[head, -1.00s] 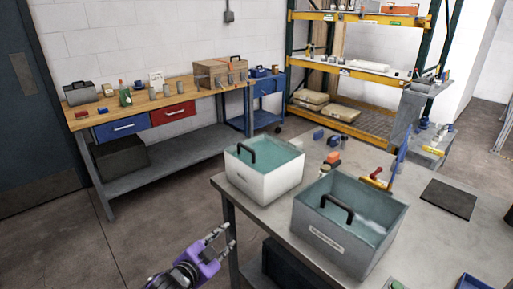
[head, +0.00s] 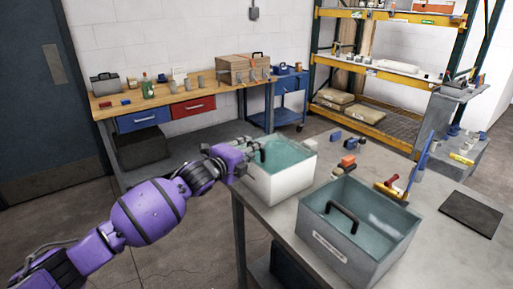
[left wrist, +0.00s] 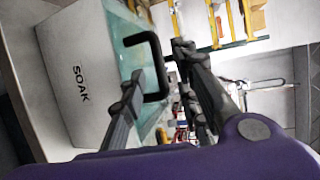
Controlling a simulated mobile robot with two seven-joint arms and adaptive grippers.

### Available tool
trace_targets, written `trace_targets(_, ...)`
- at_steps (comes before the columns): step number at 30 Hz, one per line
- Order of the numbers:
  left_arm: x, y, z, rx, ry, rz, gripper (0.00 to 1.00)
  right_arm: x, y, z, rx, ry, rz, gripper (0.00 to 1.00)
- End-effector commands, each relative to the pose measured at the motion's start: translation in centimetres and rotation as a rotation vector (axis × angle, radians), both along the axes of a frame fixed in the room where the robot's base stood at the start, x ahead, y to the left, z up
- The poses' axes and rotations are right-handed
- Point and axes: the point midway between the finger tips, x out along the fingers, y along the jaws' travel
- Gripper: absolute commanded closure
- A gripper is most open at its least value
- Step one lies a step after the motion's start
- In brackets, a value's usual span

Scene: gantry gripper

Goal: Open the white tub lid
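The white tub (head: 290,186) stands on the grey bench at its far left corner, and its side reads SOAK in the left wrist view (left wrist: 75,75). Its teal see-through lid (head: 291,156) lies on top and carries a black loop handle (left wrist: 158,62). My left gripper (head: 254,160) is at the tub's left rim, close to the handle. In the left wrist view its fingers are apart, with the handle showing between and just past the tips; I cannot tell whether they touch it. The head view hides part of the handle behind the gripper. My right gripper is not in view.
A grey tub (head: 355,262) with a teal lid and black handle stands close on the right. Small blue and orange items (head: 346,163) lie behind. A red-handled tool (head: 392,188) and a dark mat (head: 470,214) are to the right.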

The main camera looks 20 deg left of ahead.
Motion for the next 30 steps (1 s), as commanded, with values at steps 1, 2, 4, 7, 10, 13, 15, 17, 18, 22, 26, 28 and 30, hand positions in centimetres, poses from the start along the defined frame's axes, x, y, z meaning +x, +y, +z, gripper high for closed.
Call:
trace_targets(1, 0.9, -0.3, -0.2, -0.001, -0.001, 0.0, 0.71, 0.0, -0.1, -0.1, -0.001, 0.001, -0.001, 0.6)
trace_targets(2, 1.3, -0.4, -0.2, -0.001, -0.001, 0.0, 0.71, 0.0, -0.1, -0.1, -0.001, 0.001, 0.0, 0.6)
trace_targets(4, 2.2, -0.6, -0.5, -0.001, 0.001, 0.001, 0.71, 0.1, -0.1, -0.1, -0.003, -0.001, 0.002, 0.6)
trace_targets(7, 3.1, -0.8, -0.7, -0.001, 0.001, 0.0, 0.71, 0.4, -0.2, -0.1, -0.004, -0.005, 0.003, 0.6)
trace_targets(10, 3.6, -1.0, -0.7, -0.001, 0.0, 0.0, 0.71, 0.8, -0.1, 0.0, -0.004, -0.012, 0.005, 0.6)
trace_targets(13, 3.7, -1.0, -0.7, -0.001, 0.0, 0.0, 0.71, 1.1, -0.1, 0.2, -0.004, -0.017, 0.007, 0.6)
trace_targets(15, 3.7, -1.0, -0.7, -0.001, 0.0, 0.0, 0.71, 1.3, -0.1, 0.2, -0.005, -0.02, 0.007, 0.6)
trace_targets(17, 3.7, -1.0, -0.7, -0.001, 0.0, 0.0, 0.71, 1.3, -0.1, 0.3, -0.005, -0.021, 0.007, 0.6)
trace_targets(18, 3.7, -1.0, -0.7, -0.001, 0.0, 0.0, 0.72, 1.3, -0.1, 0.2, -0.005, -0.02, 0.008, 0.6)
trace_targets(22, 3.6, -1.0, -0.7, -0.001, 0.0, 0.0, 0.89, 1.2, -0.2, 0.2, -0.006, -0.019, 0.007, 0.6)
trace_targets(26, 3.6, -1.0, -0.7, -0.001, 0.0, 0.0, 1.0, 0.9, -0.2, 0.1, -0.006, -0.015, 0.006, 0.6)
trace_targets(28, 3.6, -1.0, -0.7, -0.001, 0.0, 0.0, 1.0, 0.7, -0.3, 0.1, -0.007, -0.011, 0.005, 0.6)
trace_targets(30, 3.6, -1.0, -0.7, -0.001, 0.0, 0.0, 1.0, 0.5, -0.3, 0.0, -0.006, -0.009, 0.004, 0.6)
